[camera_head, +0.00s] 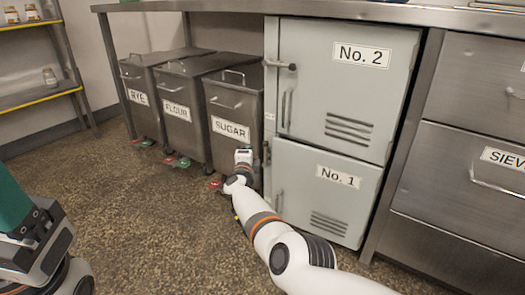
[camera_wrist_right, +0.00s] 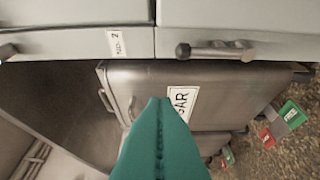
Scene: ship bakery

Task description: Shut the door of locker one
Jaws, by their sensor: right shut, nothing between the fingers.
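The locker one door (camera_head: 318,197) is a pale grey panel labelled "No. 1", with louvres and a vertical handle (camera_head: 280,202) on its left side. In the head view it looks flush with its frame; I cannot tell whether it is latched. A dark latch (camera_head: 266,152) is at its upper left; a bar-shaped latch (camera_wrist_right: 215,50) shows in the right wrist view. My right gripper (camera_head: 243,157) is shut and empty, left of the latch and in front of the sugar bin. Its teal fingers also show in the wrist view (camera_wrist_right: 160,103). My left gripper (camera_head: 12,207) is partly cut off at the left edge.
The locker two door (camera_head: 345,90) above looks shut. Metal bins labelled rye (camera_head: 140,98), flour (camera_head: 178,112) and sugar (camera_head: 230,129) stand left of the lockers. Steel drawers (camera_head: 470,175) are to the right. The floor (camera_head: 145,220) in front is open.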

